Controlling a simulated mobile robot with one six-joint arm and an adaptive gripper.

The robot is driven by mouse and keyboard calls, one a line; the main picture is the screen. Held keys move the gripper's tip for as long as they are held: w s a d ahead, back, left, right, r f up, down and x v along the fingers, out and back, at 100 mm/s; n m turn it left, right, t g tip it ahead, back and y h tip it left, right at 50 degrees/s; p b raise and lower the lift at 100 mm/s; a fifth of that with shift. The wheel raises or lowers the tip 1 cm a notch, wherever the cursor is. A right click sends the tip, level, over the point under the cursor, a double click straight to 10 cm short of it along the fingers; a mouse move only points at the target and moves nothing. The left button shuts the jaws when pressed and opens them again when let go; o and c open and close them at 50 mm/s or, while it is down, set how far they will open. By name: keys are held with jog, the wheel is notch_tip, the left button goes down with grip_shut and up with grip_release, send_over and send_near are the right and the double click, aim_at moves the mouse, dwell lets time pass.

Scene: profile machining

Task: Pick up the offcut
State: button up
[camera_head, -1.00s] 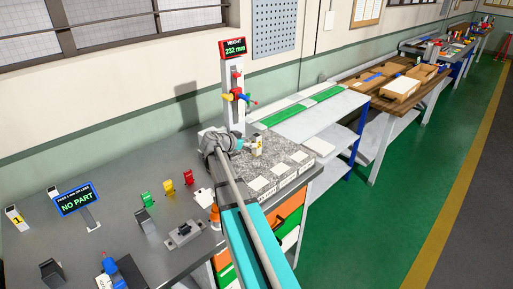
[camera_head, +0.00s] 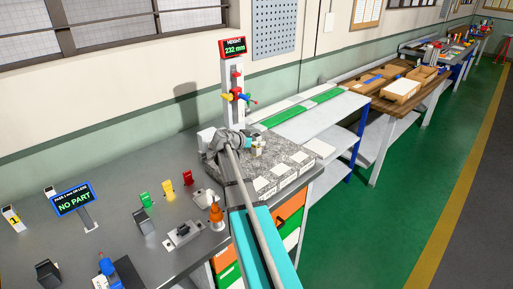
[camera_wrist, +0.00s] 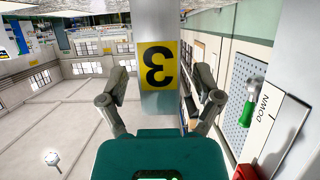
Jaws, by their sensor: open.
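A pale grey upright block with a yellow label marked 3 (camera_wrist: 158,95) fills the middle of the wrist view, upside down there. A small pale piece with a yellow label (camera_head: 257,143) stands on the speckled stone slab in the head view and looks like the same thing. I cannot tell for sure whether it is the offcut. My gripper (camera_wrist: 163,97) is open, with one finger on each side of the block in the picture and gaps on both sides. My gripper also shows in the head view (camera_head: 242,141), beside the piece, partly hidden by its own links.
The height gauge (camera_head: 233,95) reading 232 mm stands behind my gripper. The stone slab (camera_head: 272,157) carries several white cards.

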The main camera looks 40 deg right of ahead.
dwell(0.5)
grip_shut()
